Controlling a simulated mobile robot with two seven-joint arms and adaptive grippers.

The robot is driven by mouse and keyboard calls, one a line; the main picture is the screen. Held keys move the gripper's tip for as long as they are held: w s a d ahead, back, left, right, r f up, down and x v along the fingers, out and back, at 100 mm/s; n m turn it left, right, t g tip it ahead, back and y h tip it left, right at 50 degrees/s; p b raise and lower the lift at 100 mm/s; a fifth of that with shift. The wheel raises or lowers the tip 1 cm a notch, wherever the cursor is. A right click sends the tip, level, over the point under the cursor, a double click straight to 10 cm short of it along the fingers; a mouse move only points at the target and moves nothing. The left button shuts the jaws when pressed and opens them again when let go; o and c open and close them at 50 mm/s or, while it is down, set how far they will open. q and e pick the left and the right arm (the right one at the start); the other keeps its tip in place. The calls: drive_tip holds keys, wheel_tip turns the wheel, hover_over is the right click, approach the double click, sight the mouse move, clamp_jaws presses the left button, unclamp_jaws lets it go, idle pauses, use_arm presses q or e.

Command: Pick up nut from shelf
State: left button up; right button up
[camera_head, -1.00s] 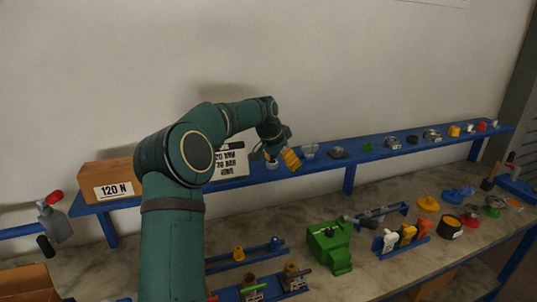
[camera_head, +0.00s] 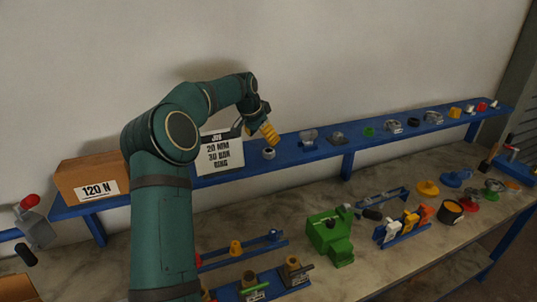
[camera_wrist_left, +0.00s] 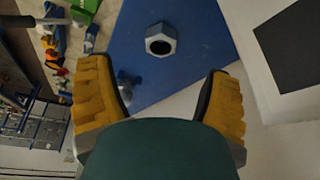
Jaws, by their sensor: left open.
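A small silver hex nut (camera_head: 268,153) stands on the blue shelf (camera_head: 300,152), just right of the job sign. In the left wrist view the nut (camera_wrist_left: 160,40) shows its dark hole, on the bare blue shelf surface and beyond the gap between the fingers. My left gripper (camera_head: 265,135), with yellow finger pads, is just above the nut in the head view. In the left wrist view my left gripper (camera_wrist_left: 165,95) is open and empty, its fingers wide apart and clear of the nut. My right gripper is not in view.
A job sign (camera_head: 219,152) stands close left of the nut, and a brown box (camera_head: 92,180) marked 120 N is farther left. Several small parts line the shelf to the right. A green vise-like block (camera_head: 330,238) and racks stand on the bench (camera_head: 300,215) below.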

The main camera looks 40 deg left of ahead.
sight(268, 151)
use_arm(q)
drive_tip(key=shift+x, duration=3.7)
clamp_jaws()
